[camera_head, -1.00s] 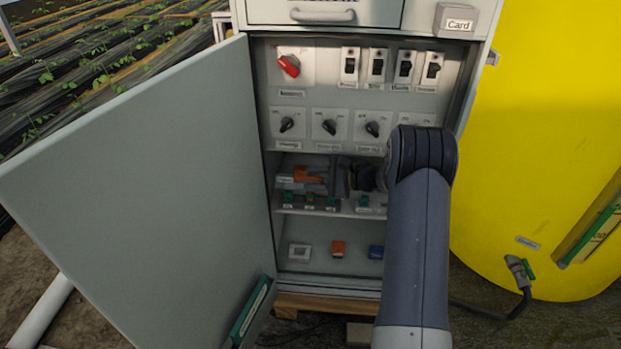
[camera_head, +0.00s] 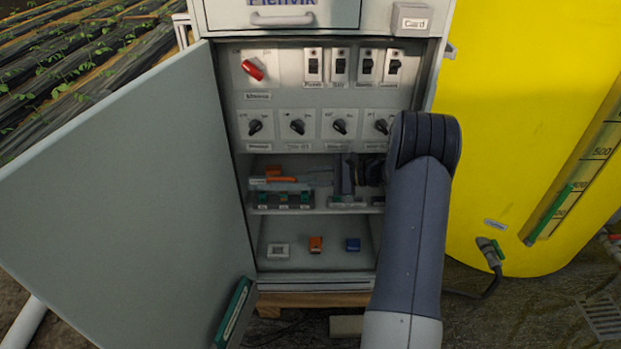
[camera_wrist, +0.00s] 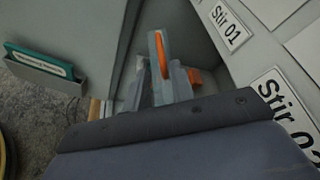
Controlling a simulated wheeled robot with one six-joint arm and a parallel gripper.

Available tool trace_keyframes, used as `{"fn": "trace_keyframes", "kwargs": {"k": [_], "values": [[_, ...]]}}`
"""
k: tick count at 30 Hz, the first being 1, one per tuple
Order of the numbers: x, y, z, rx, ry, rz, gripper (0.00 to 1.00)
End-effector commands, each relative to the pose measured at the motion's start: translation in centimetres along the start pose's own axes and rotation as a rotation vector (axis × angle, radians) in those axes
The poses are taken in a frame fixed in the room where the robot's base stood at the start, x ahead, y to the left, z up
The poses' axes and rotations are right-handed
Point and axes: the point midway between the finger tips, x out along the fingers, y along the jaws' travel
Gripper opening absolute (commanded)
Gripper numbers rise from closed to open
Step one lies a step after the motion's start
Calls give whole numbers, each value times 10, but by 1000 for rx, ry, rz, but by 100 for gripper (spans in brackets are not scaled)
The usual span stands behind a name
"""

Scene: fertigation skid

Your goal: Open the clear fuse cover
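The open cabinet (camera_head: 228,110) holds a middle shelf with green fuse or terminal blocks (camera_head: 285,200) at its front left. I cannot make out the clear fuse cover as a separate part; it is see-through or hidden by my gripper. My gripper (camera_head: 270,183), grey with orange pads, reaches leftward into this shelf bay, just above and behind the green blocks. In the wrist view its fingers (camera_wrist: 172,75) show past a dark foreground body. The gap between the fingertips is too unclear to judge, and I see nothing held.
The cabinet door (camera_head: 120,190) stands open at the left, with a teal booklet (camera_head: 233,312) in its pocket. Above the bay are rotary knobs (camera_head: 298,127), a red switch (camera_head: 252,70) and black rockers (camera_head: 340,67). A yellow tank (camera_head: 520,110) stands at the right.

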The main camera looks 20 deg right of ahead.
Motion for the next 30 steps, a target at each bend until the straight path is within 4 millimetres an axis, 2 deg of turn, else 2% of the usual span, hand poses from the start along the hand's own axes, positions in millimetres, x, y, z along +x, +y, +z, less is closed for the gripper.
{"fn": "trace_keyframes", "kwargs": {"k": [1,4,8,12,15,18,21,24,30], "values": [[3,6,1,52,-18,-8,19],[12,23,5,254,-87,-45,11],[24,54,13,692,-234,-122,1],[28,85,18,1201,-415,-213,0],[24,104,18,1509,-536,-275,0],[19,119,17,1739,-637,-328,0],[15,129,15,1884,-709,-365,0],[12,134,14,1956,-747,-384,0],[25,124,14,1972,-757,-385,0]]}}
